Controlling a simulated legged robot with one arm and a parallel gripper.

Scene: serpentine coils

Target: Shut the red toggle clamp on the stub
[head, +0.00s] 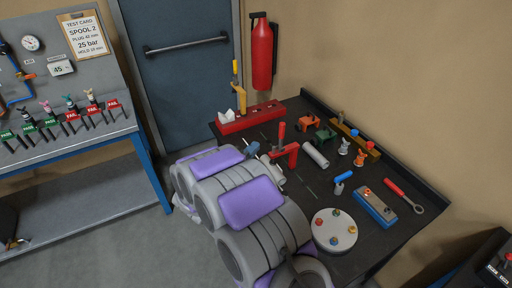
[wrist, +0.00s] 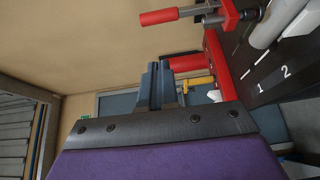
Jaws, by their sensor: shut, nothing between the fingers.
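The red toggle clamp (head: 287,153) stands on the dark bench, with its red handle (head: 281,134) pointing up. The handle also shows in the wrist view (wrist: 160,17), at the top, lying sideways in that tilted picture. A grey cylinder (head: 315,154), seemingly the stub, lies right beside the clamp; it also shows at the top right of the wrist view (wrist: 270,22). I cannot tell how far the clamp surrounds it. My gripper (head: 252,148) is left of the clamp, apart from the handle. In the wrist view its blue-grey fingers (wrist: 157,78) are together and empty.
A red rack (head: 250,118) with a yellow-handled tool stands behind. Orange (head: 309,122) and green (head: 326,135) clamps, a round grey plate (head: 335,230), a blue box (head: 375,206) and a red wrench (head: 403,195) occupy the bench. A red extinguisher (head: 262,53) hangs on the wall.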

